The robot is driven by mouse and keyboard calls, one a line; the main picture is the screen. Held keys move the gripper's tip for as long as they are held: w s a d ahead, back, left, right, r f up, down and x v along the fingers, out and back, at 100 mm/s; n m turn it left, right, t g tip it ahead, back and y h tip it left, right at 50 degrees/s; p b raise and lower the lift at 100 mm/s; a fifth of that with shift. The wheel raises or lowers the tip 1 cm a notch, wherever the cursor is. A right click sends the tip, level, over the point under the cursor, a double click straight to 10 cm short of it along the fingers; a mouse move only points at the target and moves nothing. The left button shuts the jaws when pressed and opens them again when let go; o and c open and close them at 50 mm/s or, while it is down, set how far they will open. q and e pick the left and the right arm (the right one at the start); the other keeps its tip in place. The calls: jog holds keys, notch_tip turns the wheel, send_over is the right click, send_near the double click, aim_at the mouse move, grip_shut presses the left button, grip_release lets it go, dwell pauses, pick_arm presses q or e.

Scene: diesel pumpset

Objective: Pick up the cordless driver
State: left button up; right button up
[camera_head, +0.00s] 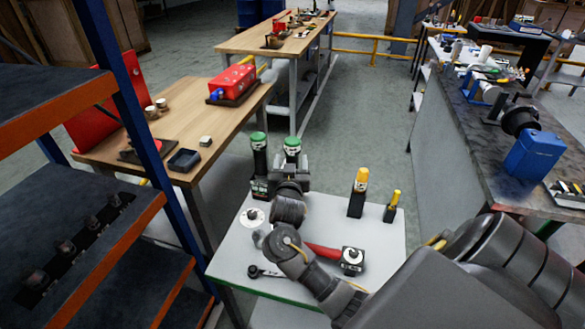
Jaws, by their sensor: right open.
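Two upright black tools with green tops stand at the back left of the small white table (385,240). The left one (258,163) has a wide, battery-like foot, and I take it as the cordless driver. The other green-topped tool (292,150) stands just right of it, its lower part hidden by my gripper. My right gripper (290,174) is open, in front of the right tool and close beside the left one's foot. Whether it touches either cannot be told. My left gripper is not in view.
Two yellow-topped tools (358,192) (392,206) stand at the table's right. A red-handled hammer (325,251), a ratchet (265,272) and a round disc (252,217) lie near my arm. A blue-post shelf (125,95) is left; a workbench (465,140) is right.

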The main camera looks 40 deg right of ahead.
jog(key=shift+w+d+r, duration=0.15)
jog(key=shift+w+d, duration=0.15)
jog(key=shift+d, duration=0.05)
jog(key=x, duration=0.3)
jog(key=p+x, duration=0.1)
jog(key=shift+d+f, duration=0.2)
jog(key=shift+f, duration=0.1)
jog(key=shift+r, duration=0.1)
grip_shut()
